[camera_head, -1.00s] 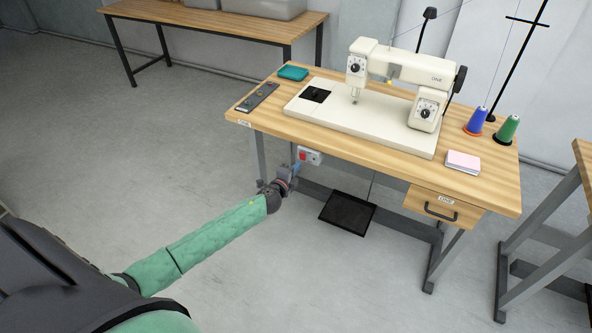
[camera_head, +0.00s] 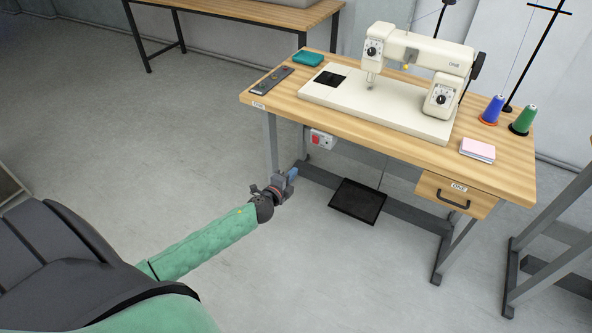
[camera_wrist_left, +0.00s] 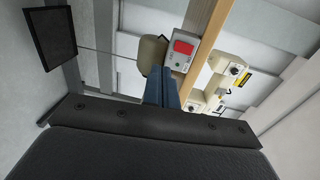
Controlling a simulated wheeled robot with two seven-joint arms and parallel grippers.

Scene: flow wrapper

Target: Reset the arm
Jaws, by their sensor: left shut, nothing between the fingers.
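My left arm, in a green sleeve, comes in from the lower left of the head view. Its gripper (camera_head: 289,177) is in front of the sewing table's left leg, below the tabletop and below the switch box. In the left wrist view the two blue fingers (camera_wrist_left: 161,87) are together, with nothing between them. The switch box (camera_head: 321,139) with its red button also shows beyond the fingertips in the left wrist view (camera_wrist_left: 182,52). I cannot tell how far the fingers are from it. My right arm and gripper are not in view.
The wooden sewing table (camera_head: 400,150) carries a white sewing machine (camera_head: 420,58), thread cones (camera_head: 523,119), a pink-topped pad (camera_head: 477,149) and a teal item (camera_head: 308,58). A black pedal (camera_head: 357,201) is below it. The floor (camera_head: 130,150) to the left is open.

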